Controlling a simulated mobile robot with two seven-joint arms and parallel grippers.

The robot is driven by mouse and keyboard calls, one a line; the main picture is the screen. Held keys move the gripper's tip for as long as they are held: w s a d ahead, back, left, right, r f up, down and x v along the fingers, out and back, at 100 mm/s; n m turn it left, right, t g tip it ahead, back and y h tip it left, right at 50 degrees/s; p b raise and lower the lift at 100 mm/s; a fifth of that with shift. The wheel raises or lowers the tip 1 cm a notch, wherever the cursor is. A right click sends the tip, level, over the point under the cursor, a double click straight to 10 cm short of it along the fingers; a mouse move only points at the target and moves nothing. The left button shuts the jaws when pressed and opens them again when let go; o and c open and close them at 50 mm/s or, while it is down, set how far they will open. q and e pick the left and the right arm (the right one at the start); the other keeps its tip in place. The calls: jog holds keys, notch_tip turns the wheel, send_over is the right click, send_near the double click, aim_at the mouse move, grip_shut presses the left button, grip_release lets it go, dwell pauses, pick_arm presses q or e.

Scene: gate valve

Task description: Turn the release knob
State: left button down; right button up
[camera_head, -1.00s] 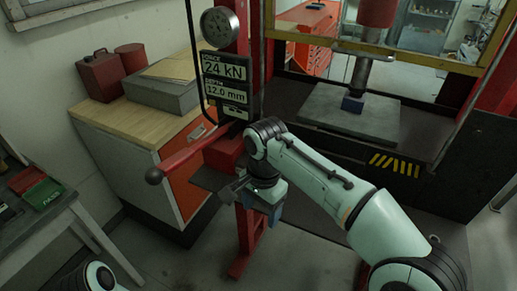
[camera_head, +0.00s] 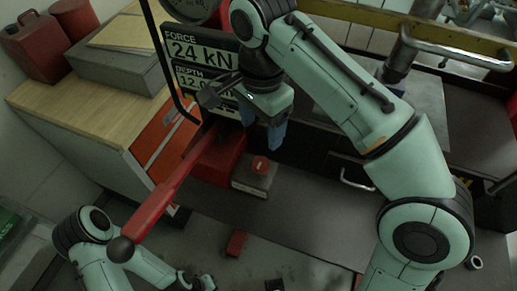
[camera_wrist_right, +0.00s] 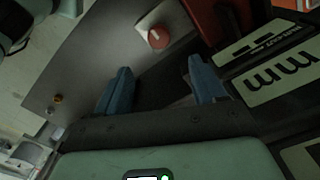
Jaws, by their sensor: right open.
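The release knob (camera_head: 260,165) is a small round red knob with a pale mark, on a grey box beside the red pump body. The knob also shows in the right wrist view (camera_wrist_right: 158,38), on a pale plate, ahead of and between the fingers. My right gripper (camera_head: 263,126) has blue fingers and hangs above and behind the knob in the head view. In the right wrist view the gripper (camera_wrist_right: 160,67) is open, with nothing between the fingers.
A red lever (camera_head: 160,200) with a black ball end reaches toward the lower left. The force and depth display (camera_head: 200,55) stands close behind my right gripper. A wooden-topped cabinet (camera_head: 90,105) is at the left. The dark shelf right of the knob is mostly clear.

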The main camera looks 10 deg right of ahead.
aim_at(261, 162)
jog(key=f+b, duration=0.3)
jog(key=f, duration=0.8)
jog(key=shift+s+f, duration=0.1)
jog(key=shift+s, duration=0.1)
jog(key=shift+w+f+b, duration=0.1)
jog(key=shift+f+b, duration=0.2)
jog(key=shift+f, duration=0.1)
pick_arm(q)
jog(key=f, duration=0.1)
jog(key=s+f, duration=0.1)
jog(key=f, duration=0.1)
jog(key=s+f, duration=0.1)
jog(key=shift+s+f, duration=0.1)
jog(key=shift+f, duration=0.2)
pick_arm(e)
jog(key=c, duration=1.1)
jog(key=shift+o, duration=0.2)
